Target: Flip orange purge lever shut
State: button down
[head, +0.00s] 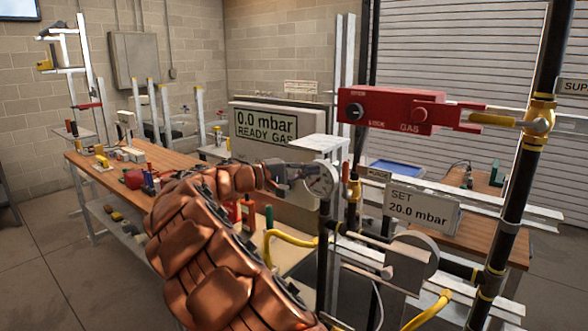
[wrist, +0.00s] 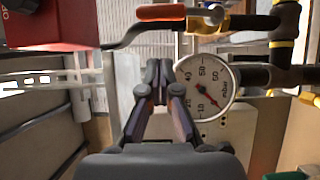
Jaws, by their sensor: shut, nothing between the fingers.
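The orange purge lever (head: 346,172) stands roughly upright on a brass valve (head: 353,188), left of the small PURGE label (head: 378,175). In the wrist view the lever (wrist: 160,12) lies across the top edge, joined to the brass valve (wrist: 208,24) at its right. My gripper (head: 302,170) is at the left side of the round pressure gauge (head: 322,182), a little left of the lever. In the wrist view my gripper (wrist: 160,72) has its fingertips together, empty, beside the gauge (wrist: 207,86) and apart from the lever.
A red GAS box (head: 412,110) is above right, with a yellow-handled valve (head: 490,119) beyond it. A SET 20.0 mbar sign (head: 422,208) is right of the lever. Black pipes (head: 510,200) stand at right. A READY GAS display (head: 275,127) and a workbench (head: 85,160) are behind.

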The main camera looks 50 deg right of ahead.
aim_at(346, 181)
jog(key=shift+s+d+p, duration=0.2)
jog(key=shift+s+d, duration=0.2)
jog(key=shift+s, duration=0.35)
jog(key=shift+s+d+p, duration=0.2)
jog(key=shift+s+d, duration=0.25)
jog(key=shift+s, duration=0.3)
jog(key=shift+s+d+p, duration=0.2)
jog(key=shift+s+d, duration=0.2)
jog(key=shift+s, duration=0.35)
